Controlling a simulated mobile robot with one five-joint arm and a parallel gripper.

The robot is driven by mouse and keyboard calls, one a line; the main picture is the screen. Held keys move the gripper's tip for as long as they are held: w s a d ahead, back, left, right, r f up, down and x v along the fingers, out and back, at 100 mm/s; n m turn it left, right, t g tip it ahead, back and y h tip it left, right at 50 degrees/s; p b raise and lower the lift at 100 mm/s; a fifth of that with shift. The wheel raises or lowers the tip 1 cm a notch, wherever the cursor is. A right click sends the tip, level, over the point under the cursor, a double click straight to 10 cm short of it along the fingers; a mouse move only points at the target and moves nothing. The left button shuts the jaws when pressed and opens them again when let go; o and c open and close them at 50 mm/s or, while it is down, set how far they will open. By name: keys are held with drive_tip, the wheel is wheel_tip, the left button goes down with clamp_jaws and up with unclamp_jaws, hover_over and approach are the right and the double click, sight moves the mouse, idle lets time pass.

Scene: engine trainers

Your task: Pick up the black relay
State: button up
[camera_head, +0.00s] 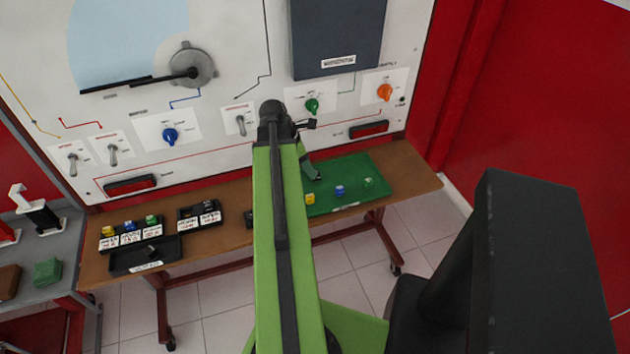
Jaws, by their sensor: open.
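Small black relay-like blocks (209,206) sit in a black labelled holder (202,221) on the brown bench, left of my arm. A small dark piece (155,252) lies in a black tray (135,264) farther left. I cannot tell for sure which one is the black relay. My green arm reaches up the middle of the view. My gripper (312,172) shows small beside it, over the green mat's left part, well right of the black blocks. It is open, with nothing seen in it; its fingers are partly hidden and too small to make out.
The green mat (345,203) holds yellow, blue and green blocks (340,191). A holder with similar coloured blocks (130,226) stands at the bench's left. The white panel (225,90) with knobs and switches rises behind. My arm hides the bench's middle.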

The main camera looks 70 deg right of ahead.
drive_tip(key=b+x, duration=0.2)
drive_tip(key=x, duration=0.1)
drive_tip(key=shift+s+f, duration=0.15)
drive_tip(key=shift+f, duration=0.2)
drive_tip(key=shift+r, duration=0.1)
clamp_jaws()
drive_tip(key=shift+r, duration=0.1)
